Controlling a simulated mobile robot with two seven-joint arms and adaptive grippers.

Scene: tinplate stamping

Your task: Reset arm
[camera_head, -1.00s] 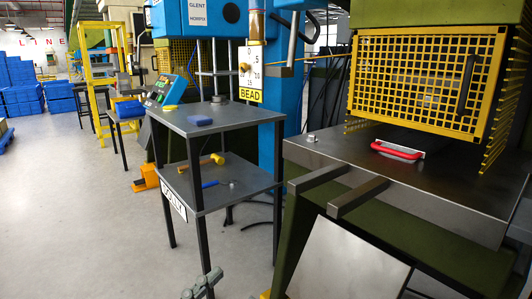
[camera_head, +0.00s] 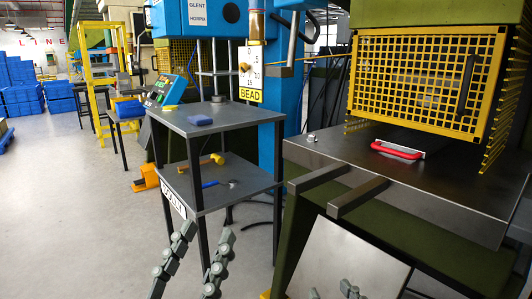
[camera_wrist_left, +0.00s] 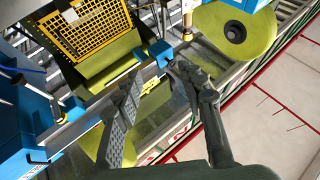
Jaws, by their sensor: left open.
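My left gripper (camera_head: 208,232) stands at the bottom of the head view, in front of the lower shelf of the grey stand. Its two jointed grey fingers point up and are spread apart with nothing between them. In the left wrist view the same fingers (camera_wrist_left: 158,74) are apart and empty. Small grey parts of my right gripper (camera_head: 332,290) show at the bottom edge, in front of the shiny metal panel. Most of that gripper is out of frame, so its opening is unclear.
The press table (camera_head: 440,187) juts out at right, with a red handle (camera_head: 397,150) below a yellow cage (camera_head: 428,84). Floor at left is clear.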

